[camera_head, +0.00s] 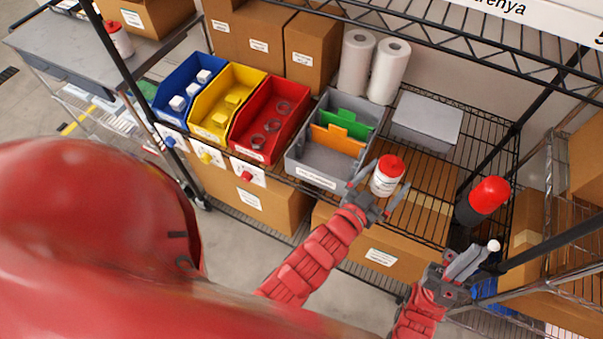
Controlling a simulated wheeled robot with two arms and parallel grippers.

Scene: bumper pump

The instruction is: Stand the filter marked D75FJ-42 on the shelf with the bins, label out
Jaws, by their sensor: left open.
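A white filter with a red cap (386,178) stands upright at the front of the wire shelf with the bins, just right of the grey bin. Some print faces outward, but it is too small to read. My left gripper (379,190) is open, with one finger on each side of this filter; I cannot tell whether they touch it. My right gripper (484,254) is lower right, in front of the shelf, its fingers close together; whether it is shut is unclear. A dark canister with a red cap (484,202) is at the shelf's right end.
Blue (167,112), yellow (205,132), red (247,152) and grey (311,178) bins line the shelf. A grey box (427,121) and paper rolls (388,72) stand behind. Black posts rise near both sides. Another white, red-capped canister (118,40) is on the grey table (58,45).

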